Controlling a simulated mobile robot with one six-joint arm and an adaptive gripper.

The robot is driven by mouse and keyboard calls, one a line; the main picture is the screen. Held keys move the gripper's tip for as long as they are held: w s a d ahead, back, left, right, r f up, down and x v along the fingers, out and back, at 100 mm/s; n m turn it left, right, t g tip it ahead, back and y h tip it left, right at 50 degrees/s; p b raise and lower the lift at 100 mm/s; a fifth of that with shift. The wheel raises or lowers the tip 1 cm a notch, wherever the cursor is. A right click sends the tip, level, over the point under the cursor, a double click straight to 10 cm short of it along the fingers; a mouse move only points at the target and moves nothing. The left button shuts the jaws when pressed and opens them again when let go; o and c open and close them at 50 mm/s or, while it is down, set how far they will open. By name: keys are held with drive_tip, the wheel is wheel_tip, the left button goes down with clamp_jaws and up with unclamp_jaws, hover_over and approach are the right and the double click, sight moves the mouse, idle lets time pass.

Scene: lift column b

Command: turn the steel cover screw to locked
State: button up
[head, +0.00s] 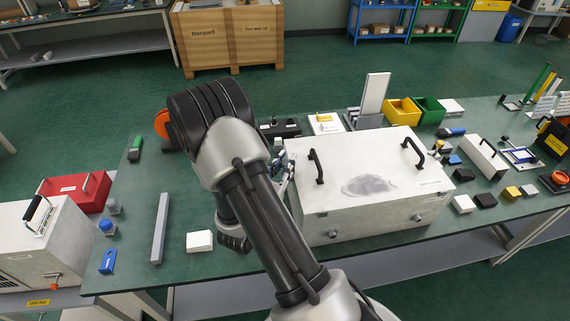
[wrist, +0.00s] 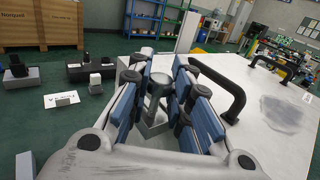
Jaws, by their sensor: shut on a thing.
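The steel cover screw (wrist: 157,92) shows in the wrist view as a grey metal head between the blue finger pads. My gripper (wrist: 163,78) is shut on it. A grey metal bracket or base (wrist: 154,125) shows below the screw. In the head view my gripper (head: 281,166) is at the left end of a large pale metal case (head: 375,160), partly hidden behind my arm. The screw cannot be made out in the head view. Whether it stands at locked cannot be read.
The case has two black handles (head: 317,166) (head: 412,152) and a dark smudge on top; one handle (wrist: 222,88) is close right of my fingers. A white block (head: 200,241) and a grey bar (head: 160,228) lie left. Yellow and green bins (head: 403,111) (head: 429,110) stand behind.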

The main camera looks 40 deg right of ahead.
clamp_jaws()
drive_tip(key=shift+g, duration=0.3)
drive_tip(key=shift+w+a+m+g+h, duration=0.1)
drive_tip(key=shift+m+g+h, duration=0.3)
drive_tip(key=shift+m+g, duration=0.45)
drive_tip(key=m+g, duration=0.2)
drive_tip(key=g, duration=0.1)
drive_tip(key=m+g, duration=0.2)
drive_tip(key=g, duration=0.1)
drive_tip(key=shift+f+g, duration=0.1)
drive_tip(key=shift+g, duration=0.25)
drive_tip(key=m+g+b, duration=0.1)
drive_tip(key=m+g, duration=0.1)
drive_tip(key=g, duration=0.1)
drive_tip(key=m+g+y, duration=0.1)
drive_tip(key=m+g, duration=0.1)
drive_tip(key=g, duration=0.1)
drive_tip(key=shift+f+m+g+y+b, duration=0.1)
drive_tip(key=shift+m+g+y+b, duration=0.15)
drive_tip(key=shift+g+y+b, duration=0.1)
drive_tip(key=shift+m+g+y+b, duration=0.65)
drive_tip(key=shift+m+g+y, duration=0.8)
drive_tip(key=shift+g, duration=0.4)
drive_tip(key=shift+m, duration=0.25)
drive_tip(key=shift+r, duration=0.2)
